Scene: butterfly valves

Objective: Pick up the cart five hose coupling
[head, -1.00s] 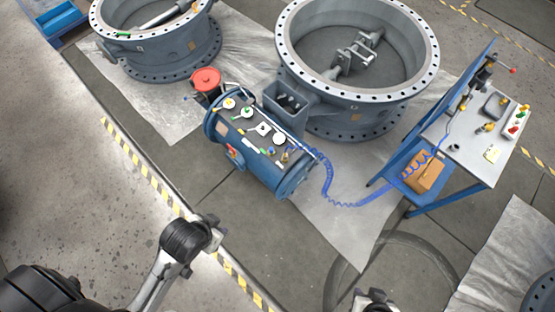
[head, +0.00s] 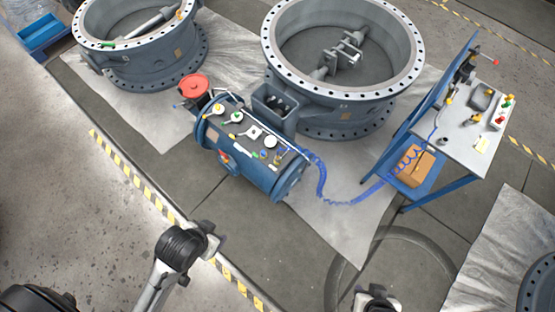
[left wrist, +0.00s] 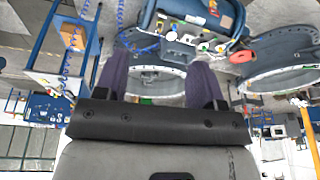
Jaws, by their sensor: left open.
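A blue coiled hose (head: 340,202) runs from the right end of a blue tank (head: 235,165) to a blue-framed cart (head: 471,149) on the right. I cannot single out the coupling among the small fittings. Small brass-coloured fittings lie on the cart's grey top, and others sit on the tank. My right gripper (head: 376,298) is at the bottom edge of the head view, well short of cart and hose; its jaws are unclear. My left gripper (left wrist: 160,82) is open and empty in the left wrist view, its two purple-grey fingers apart.
A large flanged valve ring (head: 343,60) stands behind the tank, another (head: 140,35) at upper left. A red handwheel (head: 195,87) is beside the tank. A cardboard box (head: 415,168) sits on the cart's lower shelf.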

